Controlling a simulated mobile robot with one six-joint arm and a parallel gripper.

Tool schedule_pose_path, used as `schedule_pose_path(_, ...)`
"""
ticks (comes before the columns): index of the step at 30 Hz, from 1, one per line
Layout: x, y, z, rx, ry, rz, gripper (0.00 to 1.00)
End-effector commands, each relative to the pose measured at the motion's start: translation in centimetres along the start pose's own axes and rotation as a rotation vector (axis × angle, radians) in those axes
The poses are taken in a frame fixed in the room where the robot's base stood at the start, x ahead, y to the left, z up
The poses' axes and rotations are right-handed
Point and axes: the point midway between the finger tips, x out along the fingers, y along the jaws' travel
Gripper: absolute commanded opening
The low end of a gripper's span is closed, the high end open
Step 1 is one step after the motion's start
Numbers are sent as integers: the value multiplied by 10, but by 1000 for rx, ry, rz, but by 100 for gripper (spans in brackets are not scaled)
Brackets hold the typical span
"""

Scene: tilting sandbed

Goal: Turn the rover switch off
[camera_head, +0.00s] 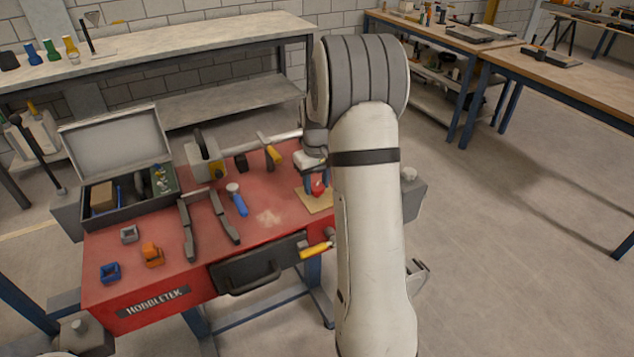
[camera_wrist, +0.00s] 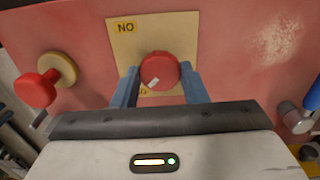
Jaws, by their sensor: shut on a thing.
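A red round knob (camera_wrist: 160,71), the switch, sits on a tan square plate (camera_wrist: 123,48) on the red bench top. It has a white mark on its lower-left side in the wrist view. The plate's upper label reads as an upside-down ON; a lower label is mostly hidden behind the knob and gripper. My gripper (camera_wrist: 159,84) has its two blue-grey fingers on either side of the knob and is shut on it. In the head view my gripper (camera_head: 317,179) is over the plate (camera_head: 318,204), with a little red of the knob (camera_head: 318,188) showing.
A second red knob on a yellowish disc (camera_wrist: 38,86) is at the left in the wrist view. On the red bench (camera_head: 160,235) are an open toolbox (camera_head: 115,200), grey tongs-like bars (camera_head: 187,230) and a blue-handled tool (camera_head: 238,203). A yellow handle (camera_head: 315,250) juts from the front.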

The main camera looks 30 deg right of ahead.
Motion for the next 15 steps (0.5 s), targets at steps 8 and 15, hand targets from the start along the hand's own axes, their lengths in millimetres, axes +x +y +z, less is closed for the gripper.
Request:
schedule_pose_path(8,0,0,0,0,1,1,61)
schedule_pose_path(15,-1,0,0,1,1,0,61)
